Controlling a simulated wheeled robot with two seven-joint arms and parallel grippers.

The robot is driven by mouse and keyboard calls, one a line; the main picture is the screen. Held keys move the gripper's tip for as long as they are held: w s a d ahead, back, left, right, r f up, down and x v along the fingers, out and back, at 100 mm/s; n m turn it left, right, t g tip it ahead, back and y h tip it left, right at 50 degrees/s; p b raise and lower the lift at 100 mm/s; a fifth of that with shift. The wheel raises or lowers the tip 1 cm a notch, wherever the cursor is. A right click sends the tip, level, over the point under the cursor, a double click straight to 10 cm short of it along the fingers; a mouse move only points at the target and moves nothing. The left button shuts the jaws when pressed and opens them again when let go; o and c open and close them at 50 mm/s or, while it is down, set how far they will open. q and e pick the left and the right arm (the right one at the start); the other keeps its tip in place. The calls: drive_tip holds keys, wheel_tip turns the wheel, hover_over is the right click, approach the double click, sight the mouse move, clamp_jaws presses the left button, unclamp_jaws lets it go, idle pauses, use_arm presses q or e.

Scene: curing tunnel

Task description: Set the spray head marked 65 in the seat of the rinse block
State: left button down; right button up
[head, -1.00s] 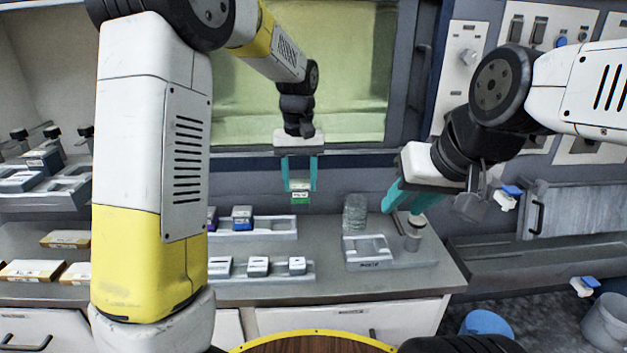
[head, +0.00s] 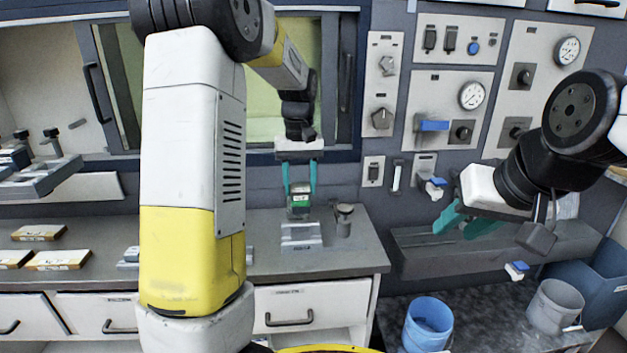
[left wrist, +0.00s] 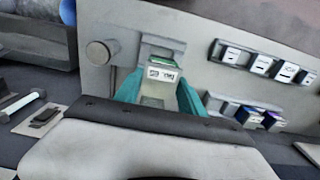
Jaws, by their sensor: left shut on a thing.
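My left gripper (head: 300,188) is shut on a green spray head (head: 300,203) with a white label. In the left wrist view the spray head (left wrist: 163,75) sits between the teal fingers, its label too small to read surely. The grey rinse block (head: 301,243) stands on the counter just below the held head in the head view. Its edge also shows behind the head in the left wrist view (left wrist: 163,43). Its seat is hidden, and I cannot tell whether the head touches it. My right gripper (head: 466,222) is open and empty, off to the right.
A grey round post (head: 343,220) stands right of the block. Yellow-edged boxes (head: 58,260) lie on the counter at the left. The left wrist view shows racks with several small labelled blocks (left wrist: 260,65). A blue bucket (head: 428,322) stands at lower right.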

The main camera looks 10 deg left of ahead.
sight(301, 213)
use_arm(q)
drive_tip(key=shift+f, duration=3)
drive_tip(key=shift+f, duration=1.35)
drive_tip(key=c, duration=0.6)
unclamp_jaws()
wheel_tip(301, 213, up, 8)
drive_tip(key=shift+f, duration=0.1)
drive_tip(key=s+r+m+t, duration=0.1)
drive_tip(key=s+r+t, duration=0.1)
drive_tip(key=s, duration=0.6)
drive_tip(key=s+d+r+m+t+h, duration=0.1)
drive_tip(key=s+r, duration=0.3)
drive_tip(key=s, duration=0.4)
drive_tip(key=s+d+r+m+t+h, duration=0.1)
drive_tip(key=s+r+t, duration=0.2)
drive_tip(key=s, duration=0.5)
drive_tip(key=shift+s+d+r+m, duration=0.1)
drive_tip(key=shift+s+r+m, duration=0.05)
drive_tip(key=shift+r+m, duration=0.2)
